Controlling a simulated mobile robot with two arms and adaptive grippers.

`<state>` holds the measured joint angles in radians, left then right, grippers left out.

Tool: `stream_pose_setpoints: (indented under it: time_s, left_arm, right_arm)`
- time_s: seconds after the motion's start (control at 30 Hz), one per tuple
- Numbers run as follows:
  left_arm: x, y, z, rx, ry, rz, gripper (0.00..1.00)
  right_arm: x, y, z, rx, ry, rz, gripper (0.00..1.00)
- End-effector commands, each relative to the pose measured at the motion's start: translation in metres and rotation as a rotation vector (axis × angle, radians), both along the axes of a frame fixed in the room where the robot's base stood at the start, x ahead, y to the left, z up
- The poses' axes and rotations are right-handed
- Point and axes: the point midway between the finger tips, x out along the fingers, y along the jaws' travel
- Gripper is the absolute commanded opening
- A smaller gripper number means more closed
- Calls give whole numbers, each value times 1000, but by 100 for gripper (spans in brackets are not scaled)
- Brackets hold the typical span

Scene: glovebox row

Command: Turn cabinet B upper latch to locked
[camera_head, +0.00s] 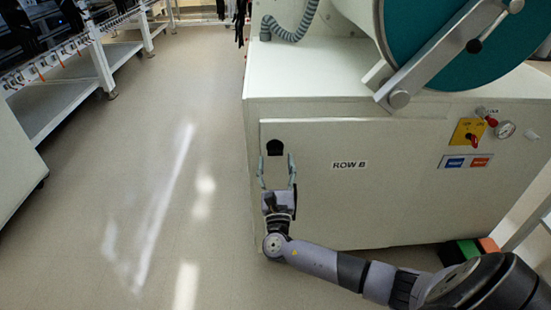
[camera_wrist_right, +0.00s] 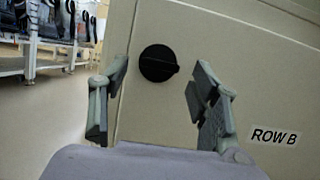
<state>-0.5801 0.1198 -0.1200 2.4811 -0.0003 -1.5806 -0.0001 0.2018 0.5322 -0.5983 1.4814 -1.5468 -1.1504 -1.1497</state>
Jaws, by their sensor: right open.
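The upper latch is a round black knob (camera_head: 275,147) near the upper left corner of the cabinet door (camera_head: 390,205) labelled ROW B. In the right wrist view the knob (camera_wrist_right: 158,63) shows a raised grip with its end pointing right. My right gripper (camera_head: 277,163) is open, its fingers pointing up at the knob. In the right wrist view the knob lies beyond and between the spread fingertips (camera_wrist_right: 158,75), and no contact shows. No lower latch shows; the arm hides part of the door's lower edge. My left gripper is not in view.
A large teal round door (camera_head: 450,45) is above. Open floor (camera_head: 150,200) lies left, with white benches (camera_head: 70,90) beyond.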

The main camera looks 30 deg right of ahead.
Motion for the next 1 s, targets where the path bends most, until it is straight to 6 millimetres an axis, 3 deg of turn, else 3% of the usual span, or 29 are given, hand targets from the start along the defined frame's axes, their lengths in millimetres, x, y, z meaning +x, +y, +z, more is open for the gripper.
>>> stream_pose_setpoints:
  time_s: [0.2,0.53,1.0]
  left_arm:
    - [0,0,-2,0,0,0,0]
    - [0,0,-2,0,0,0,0]
    - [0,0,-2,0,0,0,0]
  right_arm:
    - [17,-10,7,1,1,0,57]
    - [19,-12,9,1,1,0,57]
    - [19,-12,9,1,1,0,25]
